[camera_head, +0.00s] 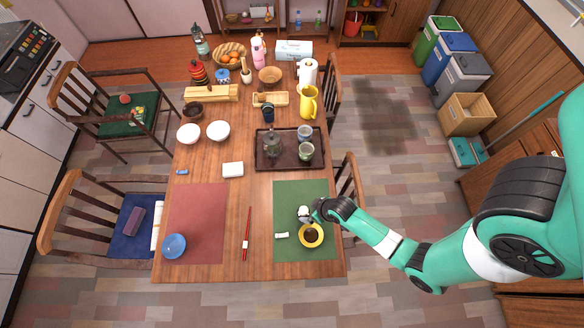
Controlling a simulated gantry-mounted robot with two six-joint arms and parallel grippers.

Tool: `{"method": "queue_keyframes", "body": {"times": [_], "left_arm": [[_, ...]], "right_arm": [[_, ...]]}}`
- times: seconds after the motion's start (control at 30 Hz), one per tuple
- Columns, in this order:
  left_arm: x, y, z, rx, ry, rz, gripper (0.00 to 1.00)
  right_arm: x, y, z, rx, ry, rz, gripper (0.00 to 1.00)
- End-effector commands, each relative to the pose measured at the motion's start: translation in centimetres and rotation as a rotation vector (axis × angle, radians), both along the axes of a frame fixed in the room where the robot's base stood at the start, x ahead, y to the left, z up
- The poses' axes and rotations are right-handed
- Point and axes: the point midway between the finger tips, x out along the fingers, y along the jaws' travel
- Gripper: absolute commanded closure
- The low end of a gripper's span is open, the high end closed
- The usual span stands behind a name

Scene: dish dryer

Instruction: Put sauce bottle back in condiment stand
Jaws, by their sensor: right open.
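My right gripper (311,215) reaches in from the right and is open above the green placemat (287,195), close to the yellow-rimmed dish (311,235). A small white-topped item (304,211) shows right at its fingertips. It may be the sauce bottle, but it is partly hidden and too small to be sure, and I cannot tell whether the fingers touch it. A small light wooden stand (262,99), which looks like the condiment stand, sits farther back on the table with small items in it. My left gripper is not in view.
A dark tray (262,160) with a glass pot (272,146) and cups stands between the placemat and the wooden stand. A dark cup-like object (268,114) stands just in front of the stand. A yellow pitcher (308,102) is to its right.

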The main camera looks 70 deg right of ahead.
Motion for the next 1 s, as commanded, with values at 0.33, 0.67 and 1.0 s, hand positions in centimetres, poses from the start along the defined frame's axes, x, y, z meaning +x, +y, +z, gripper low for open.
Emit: {"method": "queue_keyframes", "body": {"times": [0.33, 0.67, 1.0], "left_arm": [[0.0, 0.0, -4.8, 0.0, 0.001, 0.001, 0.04], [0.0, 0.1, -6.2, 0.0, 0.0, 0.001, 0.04], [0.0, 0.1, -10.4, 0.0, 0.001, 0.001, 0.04]], "right_arm": [[1.6, -0.6, -4.9, -0.001, -0.003, 0.001, 0.01], [2.5, -1.0, -6.5, -0.001, -0.003, 0.002, 0.01], [4.2, -1.7, -11.1, -0.001, -0.003, 0.002, 0.01]]}}
